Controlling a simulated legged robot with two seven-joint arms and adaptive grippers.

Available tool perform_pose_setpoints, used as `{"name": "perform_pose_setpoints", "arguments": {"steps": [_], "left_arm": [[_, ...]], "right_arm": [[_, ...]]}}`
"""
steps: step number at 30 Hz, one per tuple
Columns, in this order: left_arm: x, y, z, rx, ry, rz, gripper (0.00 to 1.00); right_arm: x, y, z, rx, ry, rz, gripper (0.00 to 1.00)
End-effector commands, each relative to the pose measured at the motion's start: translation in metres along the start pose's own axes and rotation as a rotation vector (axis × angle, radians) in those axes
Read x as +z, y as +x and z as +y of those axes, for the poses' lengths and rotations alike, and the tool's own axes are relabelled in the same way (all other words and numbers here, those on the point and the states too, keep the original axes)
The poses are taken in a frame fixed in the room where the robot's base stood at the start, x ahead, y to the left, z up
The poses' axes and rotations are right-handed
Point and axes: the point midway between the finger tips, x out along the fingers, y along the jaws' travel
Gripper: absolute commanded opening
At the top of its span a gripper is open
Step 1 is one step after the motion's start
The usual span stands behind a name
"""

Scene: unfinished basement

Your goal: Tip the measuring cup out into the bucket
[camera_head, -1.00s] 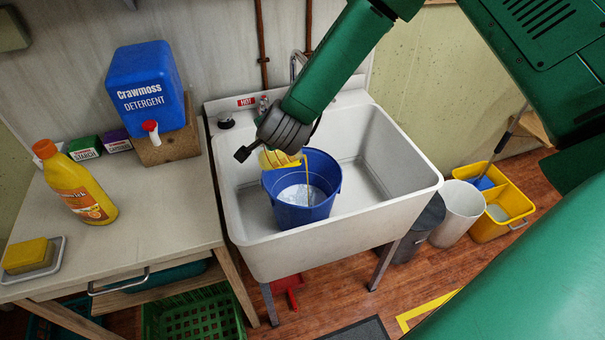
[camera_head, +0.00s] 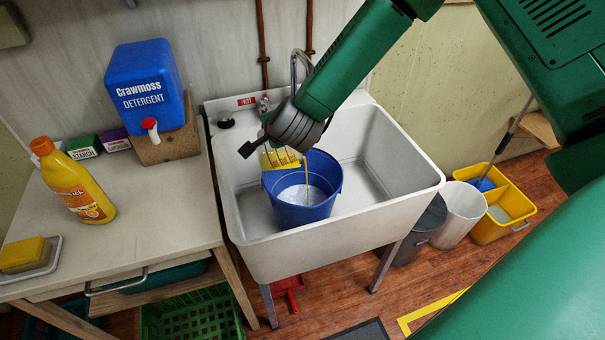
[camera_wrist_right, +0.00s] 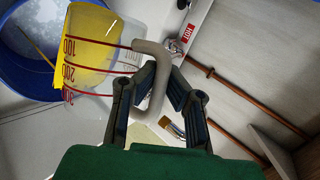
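The measuring cup (camera_head: 281,159) is clear with red markings and holds yellow liquid. In the right wrist view the cup (camera_wrist_right: 92,48) shows beside the bucket's rim (camera_wrist_right: 20,75). My left gripper is not in view.
The bucket stands in a white sink (camera_head: 385,180). A faucet (camera_head: 294,68) rises at the sink's back. The table (camera_head: 160,220) at left bears a detergent box (camera_head: 145,85), a yellow bottle (camera_head: 75,185) and a sponge (camera_head: 22,253). Bins (camera_head: 460,212) stand on the floor at right.

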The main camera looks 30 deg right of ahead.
Motion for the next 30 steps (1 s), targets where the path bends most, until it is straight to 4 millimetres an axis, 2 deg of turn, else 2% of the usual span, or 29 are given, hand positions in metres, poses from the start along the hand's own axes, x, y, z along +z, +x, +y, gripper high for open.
{"name": "perform_pose_setpoints", "arguments": {"steps": [20, 30], "left_arm": [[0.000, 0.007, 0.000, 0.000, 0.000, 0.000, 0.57], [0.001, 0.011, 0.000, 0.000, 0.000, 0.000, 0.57]], "right_arm": [[-0.013, -0.002, -0.001, -0.018, 0.043, -0.029, 0.00], [-0.009, -0.007, -0.004, -0.030, 0.071, -0.052, 0.00]]}}
